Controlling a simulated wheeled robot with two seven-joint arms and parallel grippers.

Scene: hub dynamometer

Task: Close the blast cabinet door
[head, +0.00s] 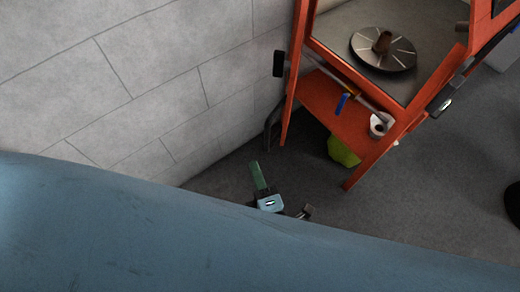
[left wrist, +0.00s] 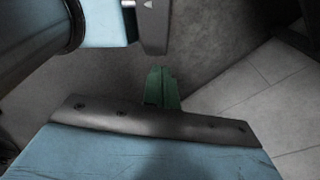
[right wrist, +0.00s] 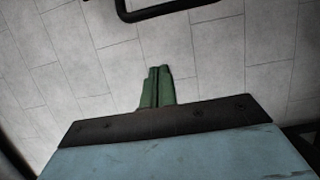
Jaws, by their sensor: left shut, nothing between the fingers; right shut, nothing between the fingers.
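The orange blast cabinet (head: 398,118) stands at the upper right of the head view, its inside open to sight. Its orange door (head: 294,75) seems to stand open at the cabinet's left side, seen nearly edge-on, with a black handle (head: 278,63) on its outer left. My right gripper (head: 256,172) is below and left of the door, shut and empty, apart from it. Its green fingers also show in the right wrist view (right wrist: 157,88). My left gripper (left wrist: 161,88) is shut and empty in the left wrist view, and I cannot make it out in the head view.
A grey block wall (head: 150,80) runs close along the left. A round slotted plate (head: 383,48) lies inside the cabinet. A white roll (head: 380,124) and a yellow-green thing (head: 343,152) are low on the cabinet. A black bar loop (right wrist: 165,9) tops the right wrist view.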

